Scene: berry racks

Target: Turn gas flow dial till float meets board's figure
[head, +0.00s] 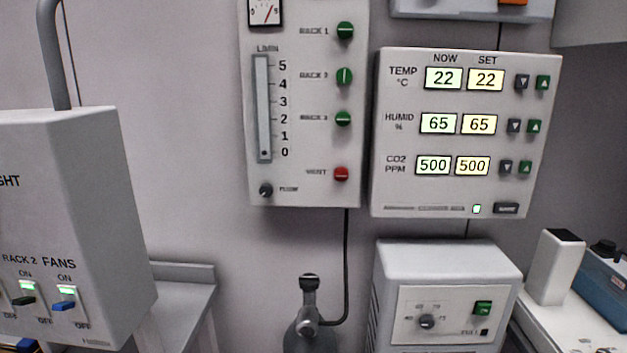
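The gas flow dial (265,190) is a small dark knob labelled FLOW at the lower left of the white gas panel (310,190). Above it is the flow tube (263,105), with an L/MIN scale from 0 to 5. The dark float (264,153) sits at the bottom of the tube, level with 0. No board with a written flow figure can be made out. Neither gripper shows in the head view.
Green rack knobs (344,76) and a red vent knob (341,173) are on the gas panel. A climate display (455,190) hangs to its right. Below are a gas cylinder (308,335) and a grey unit (450,260). A switch box (75,210) juts out at left.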

